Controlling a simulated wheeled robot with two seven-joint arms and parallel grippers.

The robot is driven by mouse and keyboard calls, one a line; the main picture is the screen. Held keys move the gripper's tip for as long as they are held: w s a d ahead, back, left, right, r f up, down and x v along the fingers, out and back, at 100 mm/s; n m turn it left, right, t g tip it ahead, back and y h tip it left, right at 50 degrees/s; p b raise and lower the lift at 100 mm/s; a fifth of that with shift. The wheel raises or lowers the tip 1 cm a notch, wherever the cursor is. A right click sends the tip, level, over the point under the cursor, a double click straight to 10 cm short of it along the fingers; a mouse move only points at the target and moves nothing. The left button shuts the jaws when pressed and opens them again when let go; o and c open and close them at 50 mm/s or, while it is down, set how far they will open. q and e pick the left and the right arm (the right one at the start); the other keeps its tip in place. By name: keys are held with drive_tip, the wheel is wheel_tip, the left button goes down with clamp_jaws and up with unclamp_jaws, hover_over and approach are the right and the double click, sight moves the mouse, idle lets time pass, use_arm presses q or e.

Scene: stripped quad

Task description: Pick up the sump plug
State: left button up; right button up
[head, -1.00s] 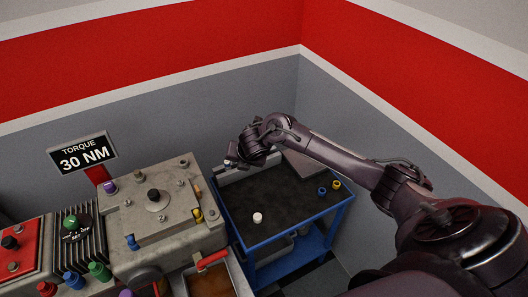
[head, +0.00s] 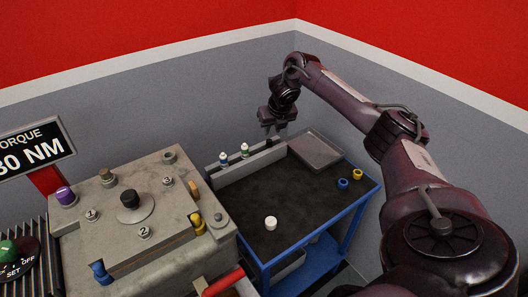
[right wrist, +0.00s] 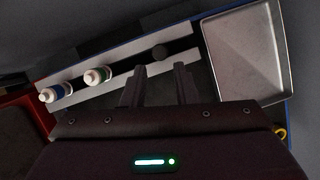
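My right gripper (head: 276,132) hangs over the right end of a light grey rack (head: 236,172) at the back of the blue cart. In the right wrist view, its two fingers (right wrist: 160,88) are spread apart with nothing between them. In the head view that spot is mostly hidden by the gripper. My left gripper is in neither view now.
Two small white-capped bottles (head: 223,159) stand in the rack's left part. A grey metal tray (head: 316,150) lies right of the rack. A white cap-like piece (head: 271,223), a blue ring (head: 343,184) and a yellow ring (head: 357,174) rest on the cart's dark top. The engine block (head: 120,225) stands left.

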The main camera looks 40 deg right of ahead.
sight(270, 141)
drive_tip(key=shift+x, duration=0.75)
drive_tip(key=x, duration=0.5)
drive_tip(key=shift+f+p, duration=0.4)
drive_tip(key=shift+f, duration=0.05)
drive_tip(key=shift+c, duration=0.5)
clamp_jaws()
